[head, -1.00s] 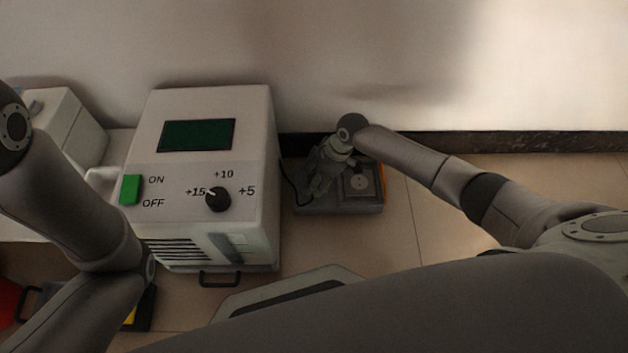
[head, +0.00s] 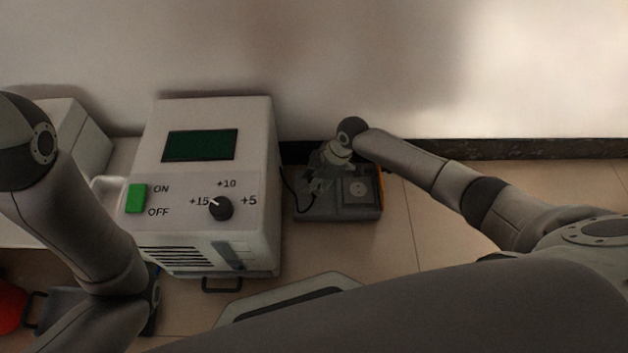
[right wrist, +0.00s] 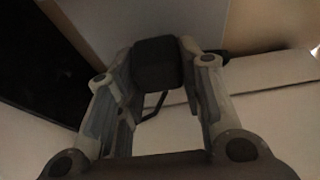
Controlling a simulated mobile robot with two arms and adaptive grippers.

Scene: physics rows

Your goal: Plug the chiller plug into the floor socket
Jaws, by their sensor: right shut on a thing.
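The chiller (head: 217,130) is a pale box with a dark green screen, a green ON/OFF switch and a black dial. The floor socket (head: 357,190) sits in a grey floor box (head: 340,214) to the chiller's right. My right gripper (head: 316,188) is over the left part of that box, beside the socket. In the right wrist view its fingers (right wrist: 155,85) are shut on the dark, blocky chiller plug (right wrist: 157,62). The plug is too small and shadowed to make out in the head view. My left gripper is not in view; only left arm links show.
The wall and dark skirting (head: 470,149) run close behind the floor box. A black cable (head: 288,190) runs between chiller and floor box. Bare tiled floor (head: 440,215) lies to the right. A red object (head: 10,305) is at the lower left.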

